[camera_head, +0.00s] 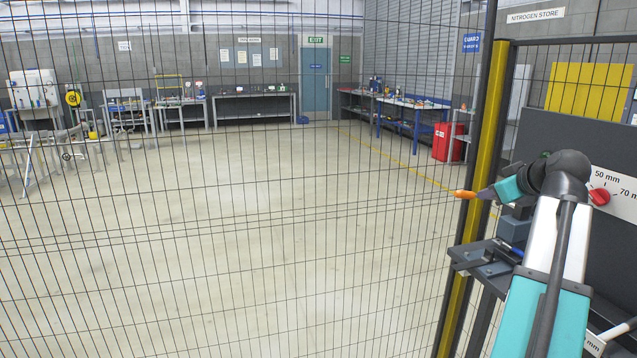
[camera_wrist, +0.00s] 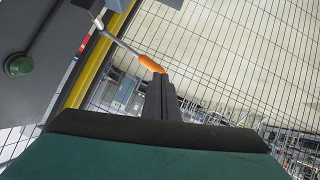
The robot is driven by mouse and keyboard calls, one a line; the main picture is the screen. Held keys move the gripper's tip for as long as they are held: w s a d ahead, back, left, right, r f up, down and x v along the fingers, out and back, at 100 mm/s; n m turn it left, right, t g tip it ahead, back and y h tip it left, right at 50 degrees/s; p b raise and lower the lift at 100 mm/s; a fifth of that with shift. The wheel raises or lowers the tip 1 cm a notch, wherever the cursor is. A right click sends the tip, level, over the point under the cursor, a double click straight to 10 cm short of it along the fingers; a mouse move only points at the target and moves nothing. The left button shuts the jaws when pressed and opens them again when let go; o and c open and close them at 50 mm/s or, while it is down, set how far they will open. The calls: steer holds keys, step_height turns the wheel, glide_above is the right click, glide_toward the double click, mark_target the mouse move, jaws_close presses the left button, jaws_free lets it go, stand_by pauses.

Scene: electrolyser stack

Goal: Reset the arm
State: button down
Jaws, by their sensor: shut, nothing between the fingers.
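My gripper (camera_head: 482,194) is at the right of the head view, at the end of my teal, white and black arm, pointing left. In the wrist view my gripper (camera_wrist: 162,80) shows as two dark fingers shut together with nothing between them. An orange grip (camera_wrist: 151,63) on a thin metal rod (camera_wrist: 120,43) lies just beyond the fingertips. The orange grip also shows in the head view (camera_head: 465,194), in line with the fingers. I cannot tell whether the fingertips touch it.
A dark panel (camera_head: 585,140) with a red knob (camera_head: 600,196) stands close behind my arm. A green button (camera_wrist: 19,65) is on a grey panel in the wrist view. A yellow post (camera_head: 485,140) and mesh fence stand close by. Open floor (camera_head: 250,210) lies beyond the mesh.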

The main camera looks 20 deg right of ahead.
steer(key=w+a+f+n+g+y, duration=0.1)
steer(key=w+a+f+y, duration=0.2)
steer(key=w+a+f, duration=0.6)
steer(key=w+a+f+n+g+y, duration=0.1)
steer(key=w+a+f+n+y, duration=0.1)
steer(key=w+a+f, duration=0.8)
steer(key=a+f+g+y, duration=0.1)
steer(key=a+f, duration=0.5)
steer(key=f, duration=0.3)
steer(key=s+a+f+n+g+y, duration=0.1)
steer(key=a+f+g, duration=0.1)
steer(key=a+f, duration=0.6)
steer(key=a+f+g+y, duration=0.1)
steer(key=a+f, duration=0.2)
steer(key=f, duration=0.8)
steer(key=s+a+f+g, duration=0.3)
steer(key=s+a+f, duration=0.55)
steer(key=f, duration=0.25)
steer(key=s+a+f+g, duration=0.3)
steer(key=s+a+f, duration=0.4)
steer(key=a+f, duration=0.4)
steer(key=s+a+f+g+h, duration=0.25)
steer(key=s+f, duration=0.65)
steer(key=s, duration=0.5)
steer(key=s+d+f+m+g+h, duration=0.1)
steer(key=s+d+f+m+g, duration=0.1)
steer(key=s, duration=0.6)
steer(key=shift+s+d+m+h, duration=0.35)
steer(key=shift+d+m, duration=0.3)
steer(key=shift+m, duration=0.45)
